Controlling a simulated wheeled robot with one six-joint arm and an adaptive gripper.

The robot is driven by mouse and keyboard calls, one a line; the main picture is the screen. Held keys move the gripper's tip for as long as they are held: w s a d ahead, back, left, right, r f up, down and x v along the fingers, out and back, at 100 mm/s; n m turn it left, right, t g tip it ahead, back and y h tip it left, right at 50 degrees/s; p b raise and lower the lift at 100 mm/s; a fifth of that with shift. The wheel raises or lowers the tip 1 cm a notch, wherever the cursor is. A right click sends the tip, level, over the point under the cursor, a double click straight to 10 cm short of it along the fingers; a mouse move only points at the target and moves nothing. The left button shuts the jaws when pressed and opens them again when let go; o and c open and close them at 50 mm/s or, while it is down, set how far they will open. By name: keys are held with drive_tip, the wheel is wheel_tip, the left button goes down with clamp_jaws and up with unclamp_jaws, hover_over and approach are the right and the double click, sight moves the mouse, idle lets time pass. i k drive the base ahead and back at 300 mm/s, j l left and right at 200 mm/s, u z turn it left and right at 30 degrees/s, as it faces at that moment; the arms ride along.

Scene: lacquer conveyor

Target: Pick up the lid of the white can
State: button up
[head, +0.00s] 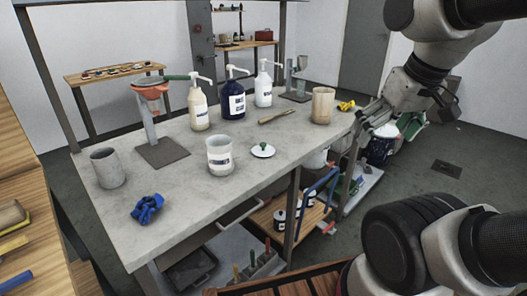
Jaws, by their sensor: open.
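The white can (220,158) stands upright on the grey table, near its middle, with its top open. My gripper (368,122) is open and empty beyond the table's right end. It is to the right of the lid and well away from it. Parts of its fingers are small and hard to make out.
Three pump bottles (234,101) stand behind the can. A grey cup (107,168) and blue gloves (147,208) are at the left. A beige cup (323,106) and a yellow item (346,105) are at the right. The table (205,207) is clear in front of the lid.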

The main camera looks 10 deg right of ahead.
sight(262, 150)
drive_tip(key=i+l+u, duration=0.2)
drive_tip(key=i+l, duration=0.15)
drive_tip(key=i+l+u, duration=0.25)
drive_tip(key=l, duration=0.25)
